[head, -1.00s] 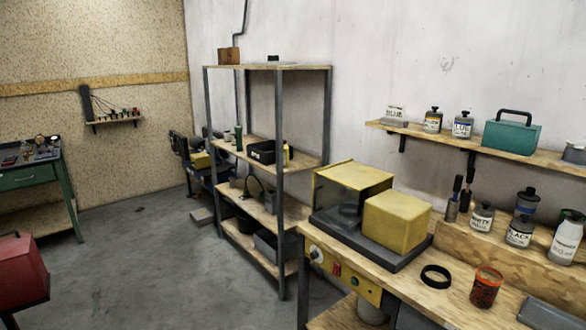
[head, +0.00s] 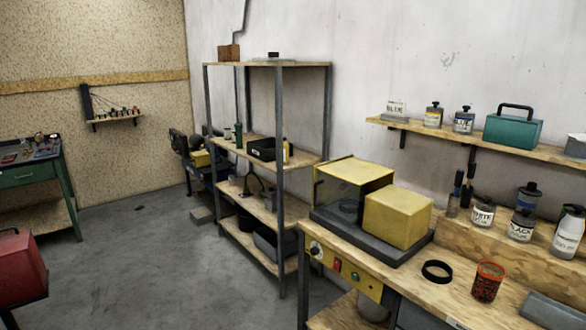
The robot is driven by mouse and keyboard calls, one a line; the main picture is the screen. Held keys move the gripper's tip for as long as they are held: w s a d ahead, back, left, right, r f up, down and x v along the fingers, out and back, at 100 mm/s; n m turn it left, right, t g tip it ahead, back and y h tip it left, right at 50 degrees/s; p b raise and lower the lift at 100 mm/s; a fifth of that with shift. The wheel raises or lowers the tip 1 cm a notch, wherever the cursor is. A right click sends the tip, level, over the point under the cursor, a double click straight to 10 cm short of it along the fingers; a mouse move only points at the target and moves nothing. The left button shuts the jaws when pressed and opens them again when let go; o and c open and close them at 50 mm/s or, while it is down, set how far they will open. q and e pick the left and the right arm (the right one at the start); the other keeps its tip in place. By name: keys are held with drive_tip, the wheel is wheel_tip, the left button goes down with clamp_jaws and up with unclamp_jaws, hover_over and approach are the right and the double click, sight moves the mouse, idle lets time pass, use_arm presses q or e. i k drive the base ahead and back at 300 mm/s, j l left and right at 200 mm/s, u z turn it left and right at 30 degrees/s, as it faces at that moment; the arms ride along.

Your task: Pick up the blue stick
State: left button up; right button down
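I cannot make out a blue stick for certain in the head view. A small wall rack (head: 116,116) at the left holds several small upright tools, too small to identify. The green bench (head: 30,172) at the far left has small items on top, also unclear. Neither of my grippers is in view.
A workbench (head: 405,276) at the right holds a yellow machine (head: 398,217), a black ring (head: 437,271), a red jar (head: 487,281) and several bottles. A shelving unit (head: 281,190) stands mid-view. A red case (head: 18,268) is at lower left. Grey floor (head: 140,260) between is clear.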

sight(460, 173)
drive_tip(key=k+j+z, duration=0.1)
drive_tip(key=z, duration=1.1)
drive_tip(key=i+l+u, duration=0.1)
drive_tip(key=i+l, duration=0.4)
drive_tip(key=i, duration=0.15)
